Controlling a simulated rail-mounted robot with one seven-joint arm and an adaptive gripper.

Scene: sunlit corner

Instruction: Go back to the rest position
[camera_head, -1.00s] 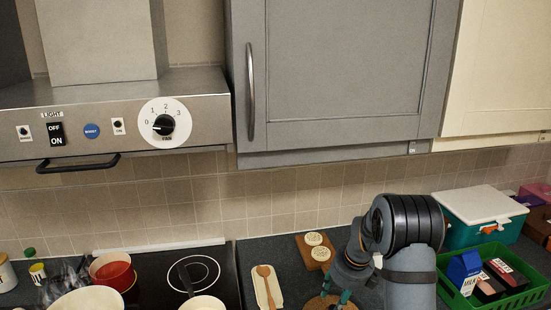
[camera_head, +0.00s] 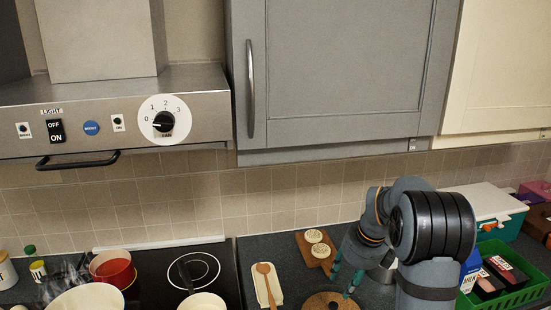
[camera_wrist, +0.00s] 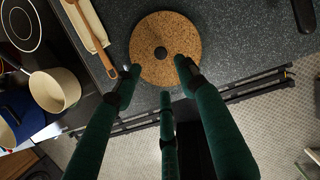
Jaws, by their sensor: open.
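A spoon rest with a wooden spoon (camera_head: 264,270) and a wooden board (camera_head: 301,244) with two round pale pieces lie nearby. A green crate (camera_head: 535,285) of cartons stands right. The hob (camera_head: 222,270) holds pots, one red (camera_head: 118,270). Grey cabinets (camera_head: 345,70) hang above.

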